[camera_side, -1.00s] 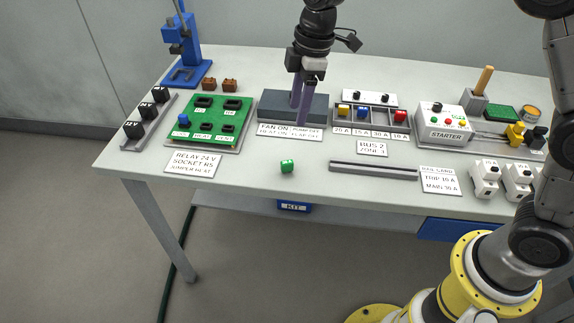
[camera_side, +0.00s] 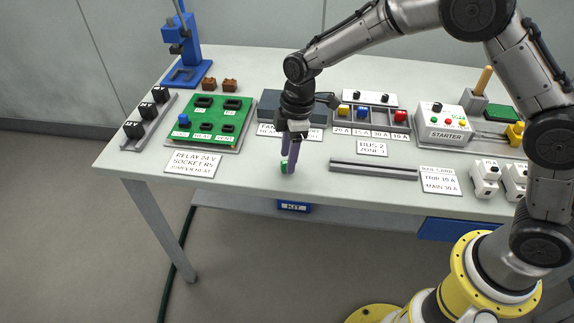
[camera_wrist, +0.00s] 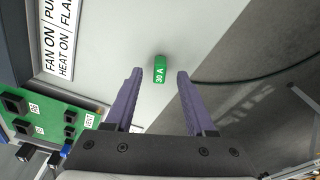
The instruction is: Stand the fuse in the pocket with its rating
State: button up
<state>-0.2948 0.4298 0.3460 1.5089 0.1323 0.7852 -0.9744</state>
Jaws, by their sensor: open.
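The green fuse (camera_wrist: 160,69), marked 30 A, lies near the front edge of the table. In the side view the fuse (camera_side: 284,168) is partly hidden by my gripper's fingers. My gripper (camera_side: 289,168) is open over it; in the wrist view the fuse shows between and beyond the fingertips of my gripper (camera_wrist: 160,74), with gaps on both sides. The fuse holder (camera_side: 376,126) has labelled pockets: 20 A with a yellow fuse (camera_side: 343,111), 15 A with a blue fuse (camera_side: 363,112), 30 A with no fuse visible, and one more with a red fuse (camera_side: 400,116).
A grey rail (camera_side: 373,170) lies right of the gripper. The green relay board (camera_side: 210,121) stands at left, and a dark block (camera_side: 270,104) behind. White breakers (camera_side: 485,177) and a starter box (camera_side: 443,123) are at right. The table's front edge is close.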

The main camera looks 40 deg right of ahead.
jog(key=shift+w+a+f, duration=0.1)
jog(key=shift+a+f, duration=0.05)
jog(key=shift+f, duration=1.2)
grip_shut()
